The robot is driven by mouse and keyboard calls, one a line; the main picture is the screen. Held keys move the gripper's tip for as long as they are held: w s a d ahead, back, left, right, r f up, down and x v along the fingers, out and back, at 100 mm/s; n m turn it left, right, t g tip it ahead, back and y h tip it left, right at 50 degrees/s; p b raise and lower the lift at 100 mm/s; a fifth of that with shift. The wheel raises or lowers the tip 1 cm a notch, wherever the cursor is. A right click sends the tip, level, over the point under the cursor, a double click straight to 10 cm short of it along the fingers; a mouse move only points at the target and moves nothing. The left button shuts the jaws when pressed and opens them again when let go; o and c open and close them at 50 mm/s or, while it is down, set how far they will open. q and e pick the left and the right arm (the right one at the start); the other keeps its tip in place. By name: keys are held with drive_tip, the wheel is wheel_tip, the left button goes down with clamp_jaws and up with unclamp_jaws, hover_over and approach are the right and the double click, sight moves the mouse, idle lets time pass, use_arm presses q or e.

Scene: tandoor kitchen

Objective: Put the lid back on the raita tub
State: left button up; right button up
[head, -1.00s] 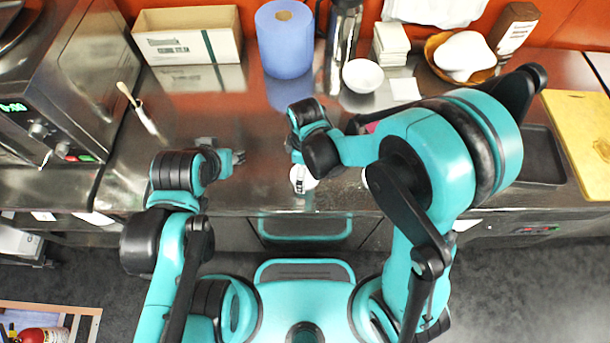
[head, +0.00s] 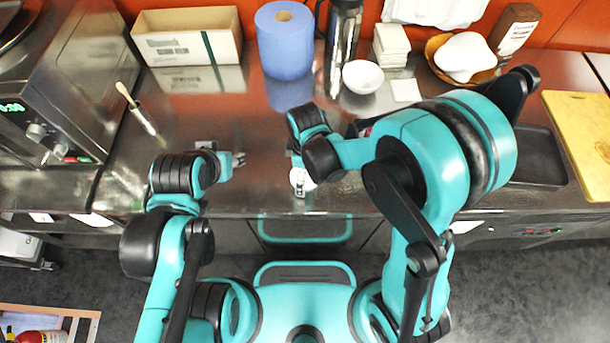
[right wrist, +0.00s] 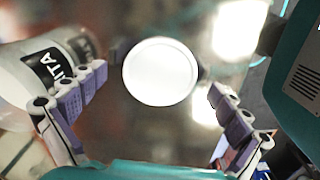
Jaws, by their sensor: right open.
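The raita tub (right wrist: 48,72) is white with a black label reading "ITA", tilted in the right wrist view beside the left finger; I cannot tell whether they touch. In the head view a white tub (head: 300,182) shows near the counter's front edge, partly under my right arm. A round white disc, seemingly the lid (right wrist: 160,72), appears face-on beyond the fingertips. My right gripper (right wrist: 157,84) is open, its fingers apart on either side of the disc, not closed on it. My left gripper (head: 239,160) is over the counter left of the tub; its finger gap is unclear.
Along the back of the counter (head: 215,125) stand a cardboard box (head: 190,45), a blue paper roll (head: 285,45), a steel flask (head: 342,35) and a white bowl (head: 362,76). A brush (head: 135,105) lies left. A dark tray (head: 538,160) and yellow board (head: 580,140) are right.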

sight(307, 176)
idle(0.3)
drive_tip(key=c, duration=0.8)
drive_tip(key=shift+o, duration=0.2)
drive_tip(key=shift+r+p, duration=0.35)
drive_tip(key=shift+p, duration=0.15)
drive_tip(key=r+p, duration=0.1)
drive_tip(key=r, duration=0.3)
drive_tip(key=shift+d+r+p, duration=0.2)
drive_tip(key=shift+r+p, duration=0.1)
drive_tip(key=shift+p, duration=0.05)
drive_tip(key=s+d+r+p, duration=0.2)
drive_tip(key=d+r, duration=0.4)
drive_tip(key=d, duration=0.4)
drive_tip(key=shift+s+d, duration=0.4)
drive_tip(key=shift+s, duration=0.4)
